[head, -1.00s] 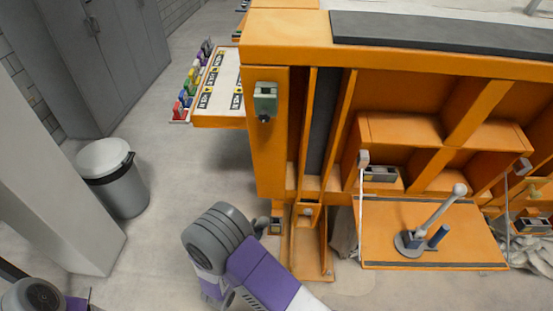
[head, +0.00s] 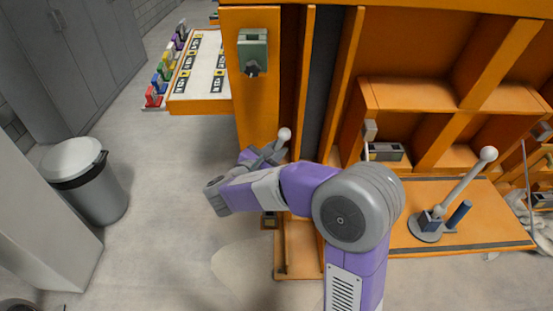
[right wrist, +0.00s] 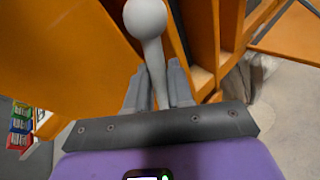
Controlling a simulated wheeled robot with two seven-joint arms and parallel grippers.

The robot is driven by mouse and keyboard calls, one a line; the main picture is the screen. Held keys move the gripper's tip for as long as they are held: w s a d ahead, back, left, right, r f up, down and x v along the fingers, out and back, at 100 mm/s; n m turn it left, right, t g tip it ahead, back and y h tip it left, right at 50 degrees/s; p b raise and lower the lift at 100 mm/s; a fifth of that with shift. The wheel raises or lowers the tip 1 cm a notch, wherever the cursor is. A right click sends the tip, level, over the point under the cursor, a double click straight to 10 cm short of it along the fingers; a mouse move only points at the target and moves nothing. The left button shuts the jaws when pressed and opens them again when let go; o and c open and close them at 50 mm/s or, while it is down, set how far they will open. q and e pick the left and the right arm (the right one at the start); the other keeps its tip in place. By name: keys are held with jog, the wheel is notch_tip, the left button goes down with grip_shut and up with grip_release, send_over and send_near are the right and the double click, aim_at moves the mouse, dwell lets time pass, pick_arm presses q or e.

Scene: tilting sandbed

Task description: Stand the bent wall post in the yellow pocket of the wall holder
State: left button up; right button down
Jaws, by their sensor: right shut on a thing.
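My right gripper (head: 266,154) is shut on a grey ball-topped rod (head: 284,134) beside the front of the orange frame. In the right wrist view the fingers (right wrist: 158,92) close around the rod's neck, and its ball (right wrist: 146,18) stands beyond them. The rod's lower part is hidden, so I cannot tell whether it is bent or fixed to the frame. A row of coloured holders (head: 166,68), with red nearest, stands along the left edge of the white-topped shelf. The yellow pocket is too small to make out surely. My left gripper is not in view.
The orange frame (head: 258,100) carries a green-grey box (head: 252,48). Another ball-topped lever (head: 465,180) stands on an orange board (head: 500,215) at the right. The shelf (head: 207,65) holds labelled cards. A grey bin (head: 90,185) stands left; floor between is clear.

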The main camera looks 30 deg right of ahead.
jog(key=shift+d+r, duration=0.15)
jog(key=shift+r, duration=0.05)
dwell(0.3)
jog(key=shift+s+r, duration=0.1)
notch_tip(320, 180, down, 4)
jog(key=b, duration=0.2)
jog(key=shift+r+b, duration=0.2)
jog(key=shift+b, duration=0.15)
jog(key=shift+f, duration=0.45)
